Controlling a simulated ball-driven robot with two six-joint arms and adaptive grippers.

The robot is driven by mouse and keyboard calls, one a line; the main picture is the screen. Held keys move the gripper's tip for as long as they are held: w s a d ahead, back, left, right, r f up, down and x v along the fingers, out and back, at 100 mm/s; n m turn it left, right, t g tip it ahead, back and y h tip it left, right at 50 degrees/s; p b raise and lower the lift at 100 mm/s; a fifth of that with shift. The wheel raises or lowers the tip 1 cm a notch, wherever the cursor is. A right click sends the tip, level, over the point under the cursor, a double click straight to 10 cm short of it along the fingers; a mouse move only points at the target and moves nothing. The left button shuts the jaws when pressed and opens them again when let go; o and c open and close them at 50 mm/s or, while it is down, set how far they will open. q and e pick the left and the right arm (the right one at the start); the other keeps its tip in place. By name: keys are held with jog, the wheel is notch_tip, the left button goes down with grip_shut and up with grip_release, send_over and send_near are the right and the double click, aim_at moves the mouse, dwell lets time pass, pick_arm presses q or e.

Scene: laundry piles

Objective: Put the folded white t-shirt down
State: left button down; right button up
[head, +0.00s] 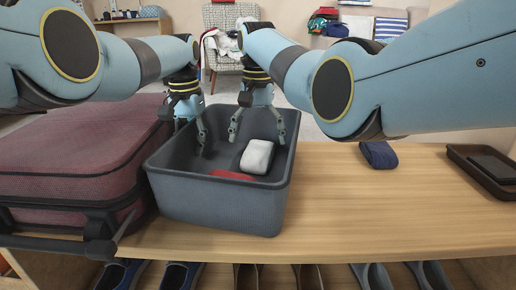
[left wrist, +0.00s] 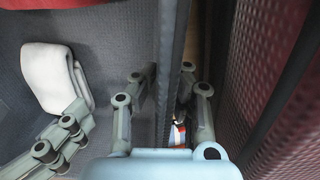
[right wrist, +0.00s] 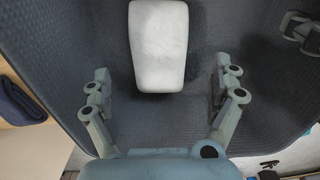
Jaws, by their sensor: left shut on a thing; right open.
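The folded white t-shirt (head: 257,157) lies inside a grey bin (head: 215,205), toward its right side; it also shows in the left wrist view (left wrist: 55,78) and in the right wrist view (right wrist: 158,45). My right gripper (head: 258,132) is open and empty over the bin. In the right wrist view its fingers (right wrist: 162,88) are spread apart, with the shirt beyond them and not held. My left gripper (head: 190,135) is at the bin's left side. In the left wrist view its fingers (left wrist: 165,90) are shut on the bin's wall, one on each side.
A flat red item (head: 232,175) lies in the bin. A dark red suitcase (head: 75,145) stands close on the left. A folded dark blue cloth (head: 378,155) and a black tray (head: 458,160) lie to the right. The wooden top (head: 370,210) between is clear. Shoes (head: 375,275) stand below.

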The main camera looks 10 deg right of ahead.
aim_at(258, 146)
notch_tip(258, 146, up, 8)
jog(key=shift+f, duration=0.15)
dwell(0.3)
pick_arm(q)
jog(key=c, duration=1.4)
grip_release()
jog(key=shift+r, duration=0.15)
